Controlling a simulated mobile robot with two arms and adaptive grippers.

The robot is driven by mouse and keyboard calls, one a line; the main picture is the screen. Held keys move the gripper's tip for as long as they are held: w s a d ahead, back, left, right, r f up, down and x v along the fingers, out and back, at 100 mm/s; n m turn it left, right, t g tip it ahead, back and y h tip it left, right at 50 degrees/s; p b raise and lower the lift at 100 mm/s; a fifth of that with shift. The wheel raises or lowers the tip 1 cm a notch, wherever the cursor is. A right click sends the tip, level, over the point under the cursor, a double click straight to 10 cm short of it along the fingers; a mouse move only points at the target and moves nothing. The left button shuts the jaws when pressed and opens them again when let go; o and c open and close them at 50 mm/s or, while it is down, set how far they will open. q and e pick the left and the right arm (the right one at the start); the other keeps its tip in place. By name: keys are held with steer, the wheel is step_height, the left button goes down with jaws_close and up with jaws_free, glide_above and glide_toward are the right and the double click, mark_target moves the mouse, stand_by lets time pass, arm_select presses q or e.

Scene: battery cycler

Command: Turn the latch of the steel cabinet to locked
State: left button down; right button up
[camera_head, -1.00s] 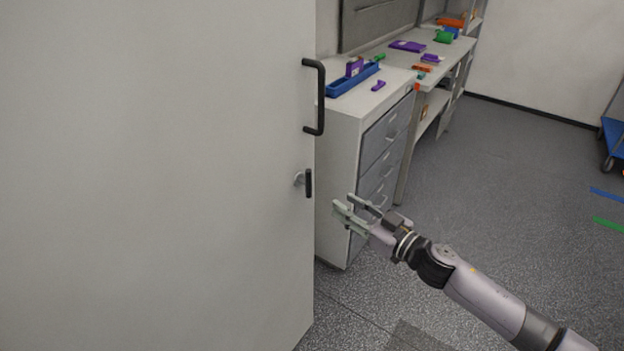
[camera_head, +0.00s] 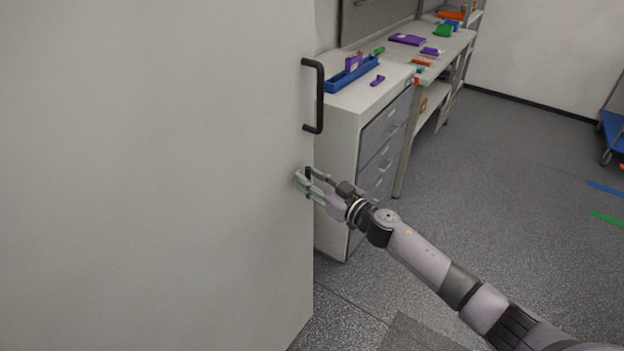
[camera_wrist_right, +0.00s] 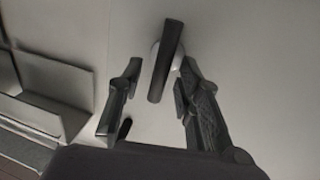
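The steel cabinet (camera_head: 160,170) fills the left of the head view with its pale door. Its black latch (camera_head: 308,174) stands near the door's right edge, below the long handle, and is partly covered by my gripper. In the right wrist view the latch (camera_wrist_right: 166,60) is a dark bar on a round light base, tilted slightly in the picture. My right gripper (camera_wrist_right: 155,95) is open, with one finger on each side of the latch and gaps visible on both sides. In the head view the right gripper (camera_head: 309,184) is at the latch. My left gripper is not in view.
A black bar handle (camera_head: 319,96) sticks out of the door above the latch. A grey drawer unit (camera_head: 340,170) with a blue tray (camera_head: 352,76) on top stands just right of the cabinet.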

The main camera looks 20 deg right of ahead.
steer(key=shift+c, duration=0.3)
jaws_close()
stand_by(0.3)
steer(key=shift+s+a+f+n+y+b, duration=0.2)
steer(key=shift+n+y+b, duration=0.5)
steer(key=shift+n+b, duration=2.2)
steer(key=shift+w+a+f+n+y+b, duration=0.2)
steer(key=shift+n+y+b, duration=0.5)
steer(key=shift+n+b, duration=2.15)
steer(key=shift+s+d+f+n+y+b, duration=0.2)
steer(key=shift+n+y+b, duration=0.9)
steer(key=shift+n, duration=3.15)
steer(key=shift+a+h+b, duration=0.15)
steer(key=shift+h+b, duration=0.25)
steer(key=shift+b, duration=0.1)
